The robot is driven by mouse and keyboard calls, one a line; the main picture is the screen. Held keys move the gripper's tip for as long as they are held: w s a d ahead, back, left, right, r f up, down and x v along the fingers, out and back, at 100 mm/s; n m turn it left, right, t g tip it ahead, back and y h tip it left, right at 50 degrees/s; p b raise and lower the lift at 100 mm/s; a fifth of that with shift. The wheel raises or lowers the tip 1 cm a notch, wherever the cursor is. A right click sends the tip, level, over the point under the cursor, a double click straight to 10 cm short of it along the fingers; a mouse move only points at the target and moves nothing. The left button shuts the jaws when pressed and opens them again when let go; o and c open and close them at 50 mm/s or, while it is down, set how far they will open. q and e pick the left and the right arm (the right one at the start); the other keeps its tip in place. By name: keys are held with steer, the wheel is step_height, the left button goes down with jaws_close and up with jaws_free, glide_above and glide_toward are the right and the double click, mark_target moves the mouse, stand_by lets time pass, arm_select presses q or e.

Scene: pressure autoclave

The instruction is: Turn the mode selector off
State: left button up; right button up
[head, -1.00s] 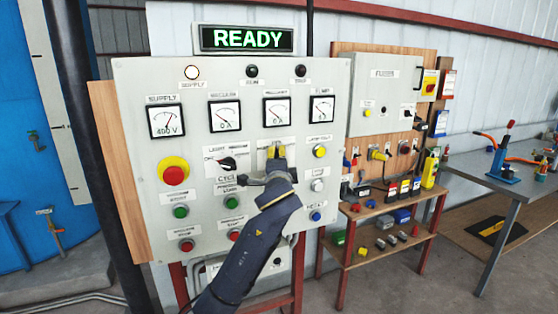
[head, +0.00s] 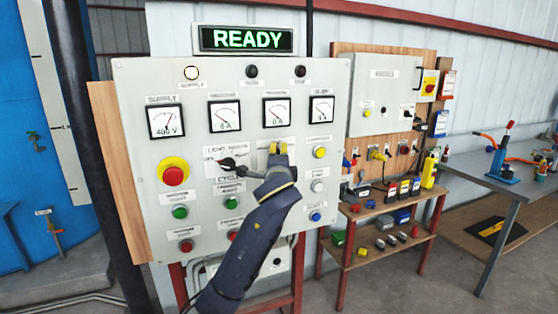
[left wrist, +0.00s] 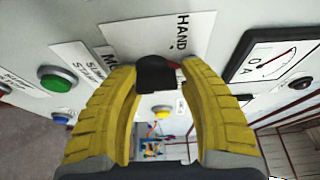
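The mode selector is a black knob (left wrist: 155,73) on the light grey control panel. In the left wrist view it sits between my yellow fingertips, beside a white plate reading "HAND" (left wrist: 182,35). Both fingertips appear to touch its sides, and a bit of red shows at its right edge. My left gripper (head: 278,149) is at the panel's middle in the head view, where its fingers and wrist hide the knob. The selector's exact pointing direction cannot be read. My right gripper is not in view.
A second black selector (head: 228,163) lies just left of my gripper. A red emergency button (head: 174,175) on yellow, meters and coloured buttons fill the panel (head: 335,90). The display (head: 246,39) reads READY in green. A shelf (head: 385,245) and workbench (head: 490,170) stand right.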

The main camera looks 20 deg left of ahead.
arm_select(q)
steer(key=o, duration=0.5)
steer(key=shift+f, duration=0.15)
steer(key=shift+s+d, duration=0.1)
steer(key=v, duration=1.1)
steer(key=shift+s+d, duration=0.1)
steer(key=shift+s, duration=0.25)
